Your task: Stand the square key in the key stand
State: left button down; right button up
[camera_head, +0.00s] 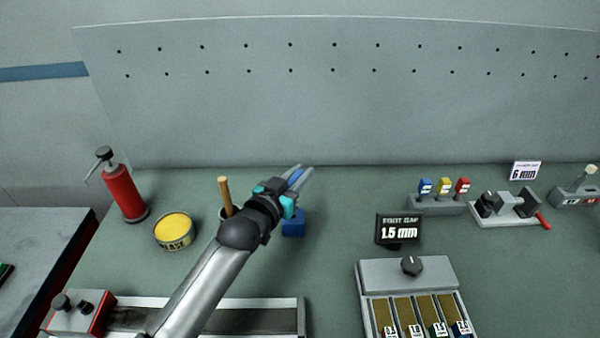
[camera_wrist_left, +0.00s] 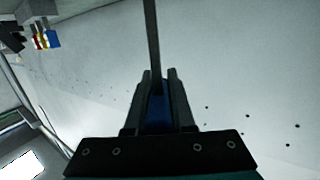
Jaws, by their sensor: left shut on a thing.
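My left gripper (camera_head: 303,174) is raised over the back middle of the bench and shut on the square key. The key's blue handle (camera_wrist_left: 157,108) sits between the fingers in the left wrist view. Its long dark shank (camera_wrist_left: 152,40) runs out past the fingertips to the top edge there. In the head view a bit of blue (camera_head: 295,177) shows between the fingers; the shank is hard to make out. A small blue block (camera_head: 293,224) stands on the bench just below the gripper, partly covered by it. I cannot tell if this is the key stand. My right gripper is not in view.
A red pump bottle (camera_head: 123,192), a yellow tin (camera_head: 174,230) and a wooden stick (camera_head: 224,192) stand at left. At right are a gap display (camera_head: 398,229), a grey rack (camera_head: 436,206) with coloured tabs and a magazine box (camera_head: 405,272). A pegboard wall rises behind.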

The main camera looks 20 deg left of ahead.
pick_arm(q)
jog(key=shift+f+b, duration=0.5)
jog(key=shift+f, duration=0.25)
jog(key=shift+r+p, duration=0.3)
jog(key=shift+p, duration=0.25)
dwell(0.4)
jog(key=shift+r+p, duration=0.1)
jog(key=shift+p, duration=0.6)
dwell(1.0)
jog(key=shift+f+b, duration=1.4)
jog(key=shift+f, duration=0.65)
jog(key=c, duration=0.7)
grip_release()
jog(key=p+v, duration=0.2)
jog(key=v, duration=1.3)
jog(key=shift+s+r, duration=0.1)
jog(key=shift+r, duration=0.05)
